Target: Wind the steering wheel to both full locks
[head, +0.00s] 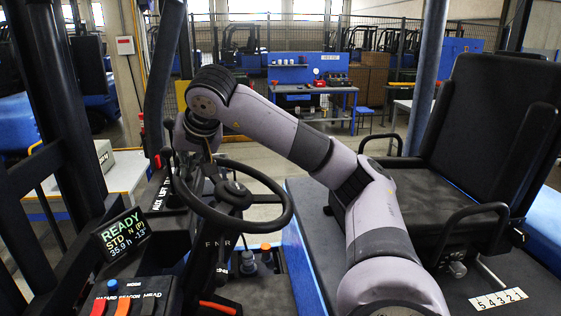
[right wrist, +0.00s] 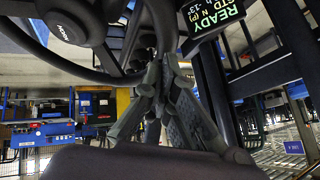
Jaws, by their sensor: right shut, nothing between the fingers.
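The black steering wheel (head: 283,212) stands on its column left of the seat, with its hub (head: 233,195) in the middle. My right arm reaches over from the lower right. My right gripper (head: 210,165) points down at the wheel's far left rim and is partly hidden there. In the right wrist view the gripper fingers (right wrist: 163,62) are together with nothing between them. The wheel hub (right wrist: 62,30) and rim show beside them, tilted by the camera. I cannot tell whether the fingers touch the rim. My left gripper is not in view.
A display (head: 122,232) reading READY is left of the wheel, above rocker switches (head: 122,306). A dark post rises at the left. The black seat (head: 490,130) with armrests is at the right. Blue workbenches (head: 310,75) and forklifts stand far behind.

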